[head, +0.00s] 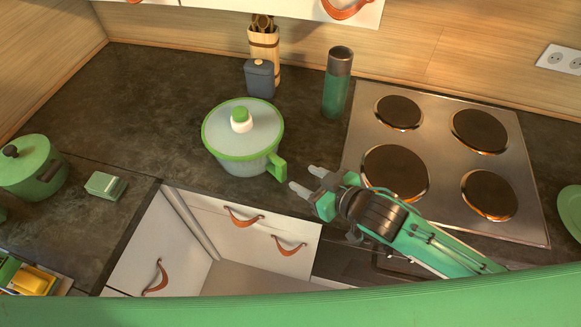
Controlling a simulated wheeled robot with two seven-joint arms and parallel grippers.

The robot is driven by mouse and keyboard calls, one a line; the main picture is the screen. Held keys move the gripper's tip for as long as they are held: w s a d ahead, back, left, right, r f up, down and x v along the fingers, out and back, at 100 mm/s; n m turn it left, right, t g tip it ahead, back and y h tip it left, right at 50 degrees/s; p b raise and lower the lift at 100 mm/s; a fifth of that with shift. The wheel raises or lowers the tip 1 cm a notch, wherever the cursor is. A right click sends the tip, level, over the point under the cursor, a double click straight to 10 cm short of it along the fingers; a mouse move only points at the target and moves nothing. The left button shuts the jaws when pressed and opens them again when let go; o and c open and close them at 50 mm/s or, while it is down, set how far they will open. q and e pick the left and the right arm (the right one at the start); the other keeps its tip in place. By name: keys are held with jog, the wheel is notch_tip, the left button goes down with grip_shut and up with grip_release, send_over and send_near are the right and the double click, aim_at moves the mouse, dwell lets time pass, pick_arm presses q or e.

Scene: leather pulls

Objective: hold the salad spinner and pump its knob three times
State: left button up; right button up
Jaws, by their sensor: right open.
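The salad spinner (238,162) stands upright on the dark counter, left of the stove. It has a pale bowl, a clear lid with a green rim and a green handle on its right side. Its knob (240,119), green on top with a white base, stands at the middle of the lid. My right gripper (304,180) is open and empty, just right of the spinner's handle and apart from it, over the counter's front edge. My left gripper is not in view.
The stove (446,150) with several round plates lies at the right. A green bottle (337,85), a grey canister (259,79) and a utensil holder (265,46) stand behind the spinner. A green pot (30,170) and small green box (105,186) are at left.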

aim_at(276, 164)
jog(key=p+x, duration=0.2)
jog(key=x, duration=1)
jog(key=shift+f+p, duration=0.15)
jog(key=shift+p, duration=0.2)
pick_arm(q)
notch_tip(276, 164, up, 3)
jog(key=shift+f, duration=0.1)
pick_arm(e)
grip_shut()
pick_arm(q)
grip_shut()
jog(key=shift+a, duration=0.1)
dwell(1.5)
